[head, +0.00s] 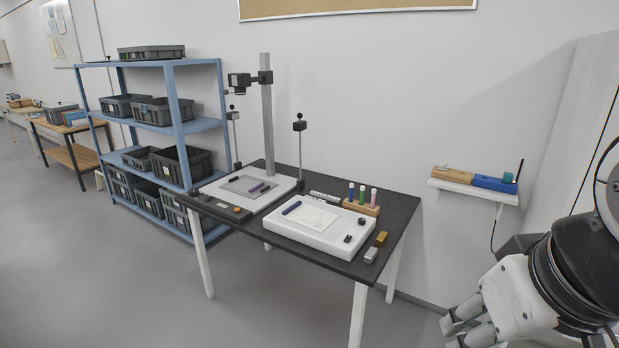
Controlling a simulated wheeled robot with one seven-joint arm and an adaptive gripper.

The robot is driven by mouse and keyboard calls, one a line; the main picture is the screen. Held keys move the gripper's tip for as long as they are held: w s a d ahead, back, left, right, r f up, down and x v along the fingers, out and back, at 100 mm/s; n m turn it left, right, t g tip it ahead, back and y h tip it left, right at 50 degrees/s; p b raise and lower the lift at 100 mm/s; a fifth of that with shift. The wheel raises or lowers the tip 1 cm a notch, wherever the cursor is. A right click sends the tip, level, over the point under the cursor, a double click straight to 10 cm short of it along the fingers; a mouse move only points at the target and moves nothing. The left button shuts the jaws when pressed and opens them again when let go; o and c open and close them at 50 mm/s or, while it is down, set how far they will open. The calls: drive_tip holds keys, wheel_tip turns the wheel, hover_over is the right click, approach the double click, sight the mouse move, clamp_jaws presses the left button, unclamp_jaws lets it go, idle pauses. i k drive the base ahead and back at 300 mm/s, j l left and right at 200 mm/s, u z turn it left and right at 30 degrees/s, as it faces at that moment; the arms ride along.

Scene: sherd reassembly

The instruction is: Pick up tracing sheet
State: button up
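A pale sheet with faint lines (309,217), which looks like the tracing sheet, lies flat on a white light box (284,231) on the dark table. A dark blue pen-like object (291,208) lies at its upper left. My gripper (451,335) is at the lower right, well away from the table and the sheet. Its two fingers look apart with nothing between them. The lower finger is close to the bottom edge of the picture.
The dark table (385,215) also bears a copy stand (268,125), a wooden holder with several coloured tubes (361,208), and small grey and yellow blocks (371,255) at the right edge. A blue shelf with crates (170,125) stands left. The floor in front is clear.

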sight(246, 186)
drive_tip(key=i, duration=0.75)
drive_tip(key=i+j+z, duration=0.15)
drive_tip(key=i, duration=0.6)
